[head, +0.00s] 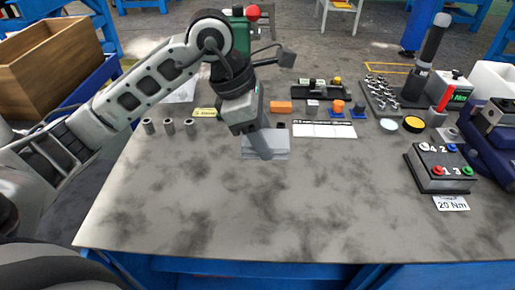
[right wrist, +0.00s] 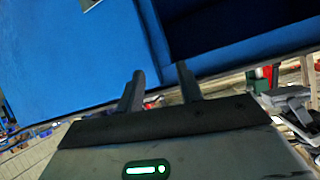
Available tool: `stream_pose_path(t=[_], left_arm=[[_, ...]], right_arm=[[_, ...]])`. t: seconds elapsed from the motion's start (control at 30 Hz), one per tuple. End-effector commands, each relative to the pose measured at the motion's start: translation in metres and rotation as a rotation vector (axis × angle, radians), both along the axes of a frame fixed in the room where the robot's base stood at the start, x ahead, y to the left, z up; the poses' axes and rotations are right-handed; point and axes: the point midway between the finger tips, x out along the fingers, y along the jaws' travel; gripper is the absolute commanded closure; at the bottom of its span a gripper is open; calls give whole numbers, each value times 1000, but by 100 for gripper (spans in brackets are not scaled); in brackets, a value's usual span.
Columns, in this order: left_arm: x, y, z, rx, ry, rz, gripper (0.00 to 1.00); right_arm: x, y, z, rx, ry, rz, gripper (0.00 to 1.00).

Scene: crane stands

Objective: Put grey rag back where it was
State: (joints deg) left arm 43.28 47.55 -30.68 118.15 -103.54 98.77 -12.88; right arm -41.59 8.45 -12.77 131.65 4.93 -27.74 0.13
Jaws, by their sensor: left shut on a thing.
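The grey rag (head: 279,143) shows as a pale grey flat patch at the back middle of the grey table, in the head view. My left gripper (head: 264,150) points down over it and is shut on it. The gripper's fingers hide part of the rag, and I cannot tell whether the rag rests fully on the table. My right gripper (right wrist: 161,88) shows only in the right wrist view. Its two fingers are apart with nothing between them, in front of a blue surface.
A white labelled strip (head: 325,130) and an orange block (head: 281,107) lie close to the rag. Several grey cylinders (head: 169,127) stand at left. A button box (head: 441,168) stands at right. The front half of the table (head: 270,215) is clear.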

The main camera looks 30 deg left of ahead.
Motion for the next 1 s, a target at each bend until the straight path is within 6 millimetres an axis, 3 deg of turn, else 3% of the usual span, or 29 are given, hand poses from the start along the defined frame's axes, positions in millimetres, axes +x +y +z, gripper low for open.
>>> stream_pose_path(t=[0.13, 0.4, 0.67, 0.83, 1.0], left_arm=[[31, 22, -18, -2, 5, 3, 72], [60, 42, -63, -1, 2, -1, 72], [70, 50, -79, 0, 2, -2, 72], [69, 49, -104, -1, 3, -3, 72], [69, 49, -106, 1, -2, -5, 72]], right_arm=[[0, 0, -1, 0, 0, 0, 64], [1, 0, -3, 0, -9, 0, 64], [1, 0, -2, 2, -12, 2, 64], [0, 1, -5, 1, -4, 4, 64], [-2, 1, -10, -3, 9, 8, 64]])
